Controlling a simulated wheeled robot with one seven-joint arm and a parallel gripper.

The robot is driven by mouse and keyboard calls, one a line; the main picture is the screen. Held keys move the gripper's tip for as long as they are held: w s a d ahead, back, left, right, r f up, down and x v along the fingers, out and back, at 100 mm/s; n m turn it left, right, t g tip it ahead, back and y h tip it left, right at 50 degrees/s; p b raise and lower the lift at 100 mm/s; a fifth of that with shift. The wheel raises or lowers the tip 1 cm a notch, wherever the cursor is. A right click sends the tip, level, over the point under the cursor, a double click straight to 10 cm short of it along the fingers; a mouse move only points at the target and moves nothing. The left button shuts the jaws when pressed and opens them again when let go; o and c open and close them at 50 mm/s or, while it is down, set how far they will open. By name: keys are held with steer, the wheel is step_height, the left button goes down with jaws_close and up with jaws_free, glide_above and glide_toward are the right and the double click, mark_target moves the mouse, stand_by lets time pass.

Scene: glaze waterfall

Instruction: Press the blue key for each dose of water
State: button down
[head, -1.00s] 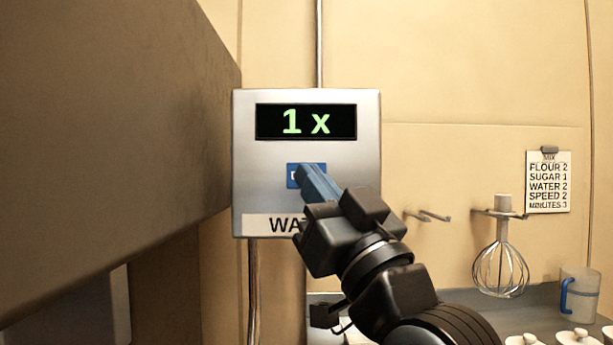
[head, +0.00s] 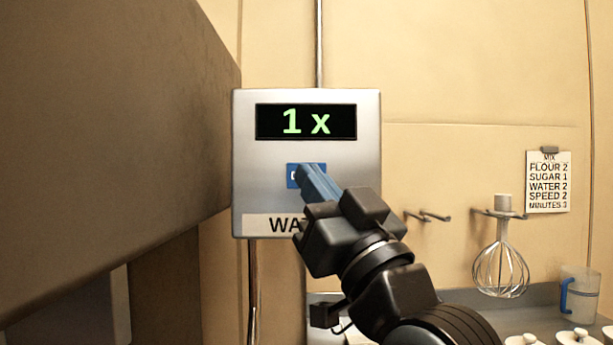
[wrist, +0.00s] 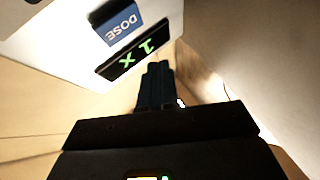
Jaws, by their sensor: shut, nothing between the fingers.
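A grey metal water dispenser box (head: 250,190) hangs on the wall, with a partly covered label starting "WA" at its foot. Its dark display (head: 306,122) reads "1 x" in green. Below that is the blue key (head: 292,177), its right part hidden behind my fingers. My gripper (head: 311,172) is shut and empty, its blue fingers pointing at the key. In the wrist view the blue key (wrist: 117,22) reads "DOSE", and the display (wrist: 134,50) lies between it and my gripper (wrist: 158,66) in the picture. I cannot tell whether the fingertips touch the key.
A large brown panel (head: 100,130) fills the left side close by. A card (head: 548,182) on the wall lists "WATER 2" among its lines. A whisk (head: 501,265) hangs at right, above a counter with a blue-handled jug (head: 580,295) and several white lids.

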steer(key=s, duration=0.3)
steer(key=shift+s+a+b, duration=0.15)
steer(key=shift+s+b, duration=0.15)
steer(key=shift+s, duration=0.1)
steer(key=w+b, duration=0.2)
steer(key=w, duration=0.6)
steer(key=shift+w+d+b, duration=0.35)
steer(key=shift+w+b, duration=0.05)
steer(key=shift+w, duration=0.15)
stand_by(1.9)
steer(key=shift+w, duration=0.25)
